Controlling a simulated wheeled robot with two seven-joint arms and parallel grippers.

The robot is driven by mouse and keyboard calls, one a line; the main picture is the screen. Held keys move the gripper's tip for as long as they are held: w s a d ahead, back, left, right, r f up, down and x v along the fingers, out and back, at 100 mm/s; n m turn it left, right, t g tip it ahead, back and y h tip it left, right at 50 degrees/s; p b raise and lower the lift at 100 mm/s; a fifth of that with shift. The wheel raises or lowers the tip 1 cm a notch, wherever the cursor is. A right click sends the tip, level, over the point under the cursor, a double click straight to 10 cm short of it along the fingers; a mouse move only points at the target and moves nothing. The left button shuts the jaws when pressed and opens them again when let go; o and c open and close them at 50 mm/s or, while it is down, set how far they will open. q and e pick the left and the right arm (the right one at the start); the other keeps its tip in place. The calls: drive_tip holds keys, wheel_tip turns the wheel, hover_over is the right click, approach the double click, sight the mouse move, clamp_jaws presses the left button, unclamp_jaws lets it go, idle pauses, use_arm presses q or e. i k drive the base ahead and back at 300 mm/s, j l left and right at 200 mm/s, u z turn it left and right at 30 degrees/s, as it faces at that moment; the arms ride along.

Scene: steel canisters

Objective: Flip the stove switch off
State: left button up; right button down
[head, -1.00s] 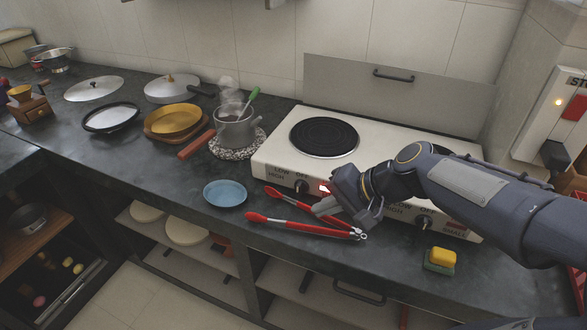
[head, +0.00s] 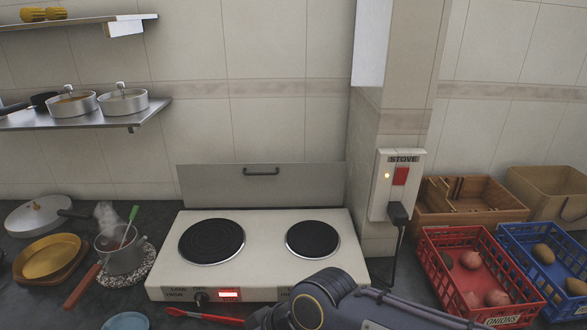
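The stove switch (head: 401,176) is a red rocker on a white wall box labelled STOVE (head: 383,202), fixed to the pillar right of the stove. A black plug with a cord (head: 398,215) sits at the box's lower part. The white two-burner stove (head: 265,228) stands on the counter, and a red indicator (head: 229,294) glows on its front. My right arm comes in at the bottom, in front of the stove's right part. Its gripper is below the picture edge, and my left gripper is not in view.
A red onion crate (head: 430,255), a blue crate (head: 510,245) and a wooden crate (head: 460,215) stand right of the switch. A steaming pot (head: 122,260) is left of the stove. Red tongs (head: 195,315) lie in front. The air before the switch box is clear.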

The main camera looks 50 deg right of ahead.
sight(402, 174)
drive_tip(key=z, duration=2.45)
